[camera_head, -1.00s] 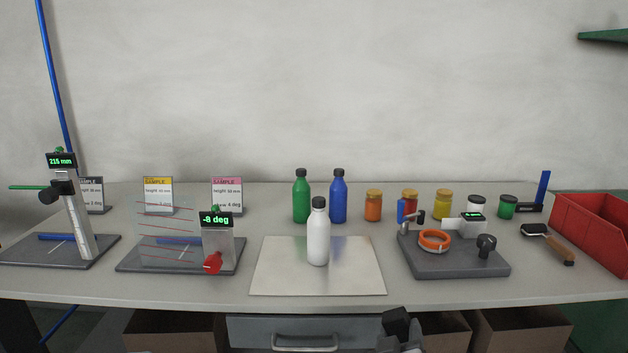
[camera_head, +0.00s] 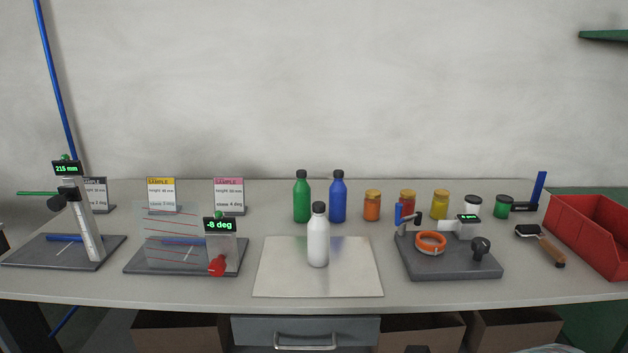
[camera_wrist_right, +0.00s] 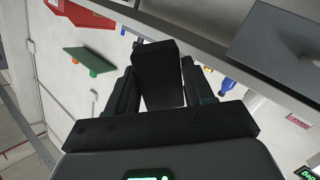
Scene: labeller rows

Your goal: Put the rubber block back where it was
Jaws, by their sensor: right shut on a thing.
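The black rubber block (camera_wrist_right: 158,75) stands between the fingers of my right gripper (camera_wrist_right: 157,80) in the right wrist view. The gripper is shut on it, and the block points away from the wrist, clear of the bench. In the head view only a small dark piece shows at the bottom edge, too little to tell if it is the block or the gripper. My left gripper is not in view.
A white bottle (camera_head: 318,240) stands on a metal plate (camera_head: 275,280). A grey fixture (camera_head: 450,267) with an orange ring (camera_head: 430,242) is to its right. A brush (camera_head: 540,245) lies near the red bin (camera_head: 590,235). Two display stands (camera_head: 85,225) (camera_head: 222,250) are on the left.

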